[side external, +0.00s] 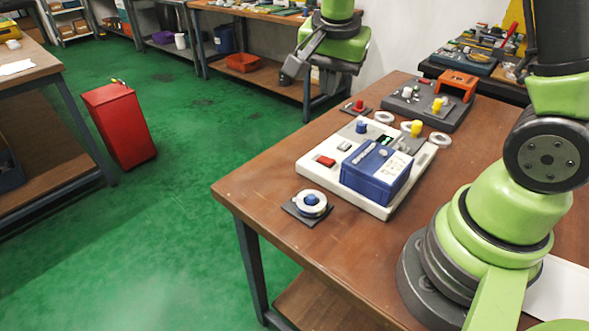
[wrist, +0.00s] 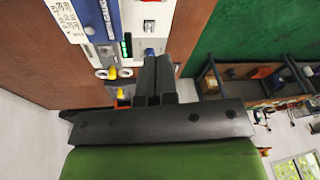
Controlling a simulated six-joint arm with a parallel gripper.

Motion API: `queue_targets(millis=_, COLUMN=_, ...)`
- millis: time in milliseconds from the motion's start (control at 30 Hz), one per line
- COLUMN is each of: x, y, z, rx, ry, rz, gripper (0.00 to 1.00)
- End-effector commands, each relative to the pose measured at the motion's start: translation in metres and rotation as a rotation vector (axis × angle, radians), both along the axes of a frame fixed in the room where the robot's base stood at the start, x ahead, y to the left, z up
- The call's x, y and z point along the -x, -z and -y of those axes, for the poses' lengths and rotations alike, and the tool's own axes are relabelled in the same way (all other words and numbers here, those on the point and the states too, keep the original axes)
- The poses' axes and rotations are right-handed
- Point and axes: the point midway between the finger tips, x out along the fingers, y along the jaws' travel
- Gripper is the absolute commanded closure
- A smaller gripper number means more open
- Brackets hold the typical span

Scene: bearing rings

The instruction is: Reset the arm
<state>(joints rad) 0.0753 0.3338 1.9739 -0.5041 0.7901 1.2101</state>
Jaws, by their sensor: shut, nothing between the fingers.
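My gripper (side external: 292,71) hangs in the air beyond the table's far left edge, with its fingers together and empty. In the wrist view the two dark fingers (wrist: 156,73) lie side by side, overlapping the panel in the picture. A white ring (side external: 322,202) lies around a blue knob (side external: 311,199) on a small dark plate at the table's front left. Several grey rings lie loose behind the white panel, among them one at the back (side external: 384,117) and one at the right (side external: 442,140). My gripper touches none of them.
A white panel (side external: 308,167) bears a blue box (side external: 376,171) and several pegs. Behind it are a red peg (side external: 358,105), a grey plate (side external: 420,117) with white and yellow pegs, and an orange bracket (side external: 458,80). The table's left front (side external: 250,188) is bare.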

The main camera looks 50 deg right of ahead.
Motion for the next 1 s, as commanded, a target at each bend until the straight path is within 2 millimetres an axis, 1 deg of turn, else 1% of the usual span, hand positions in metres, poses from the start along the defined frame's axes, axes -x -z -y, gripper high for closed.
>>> queue_targets(millis=33, x=0.012, y=-0.021, z=-0.007, rx=-0.012, ry=-0.067, rz=0.034, gripper=1.0)
queue_targets(millis=100, x=0.028, y=-0.042, z=-0.017, rx=-0.026, ry=-0.17, rz=0.071, gripper=1.0)
queue_targets(millis=167, x=0.044, y=-0.057, z=-0.026, rx=-0.036, ry=-0.26, rz=0.105, gripper=1.0)
queue_targets(millis=200, x=0.055, y=-0.066, z=-0.032, rx=-0.041, ry=-0.322, rz=0.13, gripper=1.0)
queue_targets(millis=267, x=0.072, y=-0.078, z=-0.04, rx=-0.042, ry=-0.415, rz=0.171, gripper=1.0)
queue_targets(millis=300, x=0.083, y=-0.085, z=-0.045, rx=-0.043, ry=-0.478, rz=0.199, gripper=1.0)
queue_targets(millis=400, x=0.11, y=-0.096, z=-0.058, rx=-0.036, ry=-0.63, rz=0.273, gripper=1.0)
queue_targets(millis=500, x=0.131, y=-0.102, z=-0.069, rx=-0.02, ry=-0.758, rz=0.337, gripper=1.0)
queue_targets(millis=633, x=0.149, y=-0.104, z=-0.077, rx=0.002, ry=-0.871, rz=0.397, gripper=1.0)
queue_targets(millis=767, x=0.156, y=-0.104, z=-0.081, rx=0.014, ry=-0.921, rz=0.422, gripper=1.0)
queue_targets(millis=1000, x=0.156, y=-0.104, z=-0.081, rx=0.015, ry=-0.927, rz=0.423, gripper=1.0)
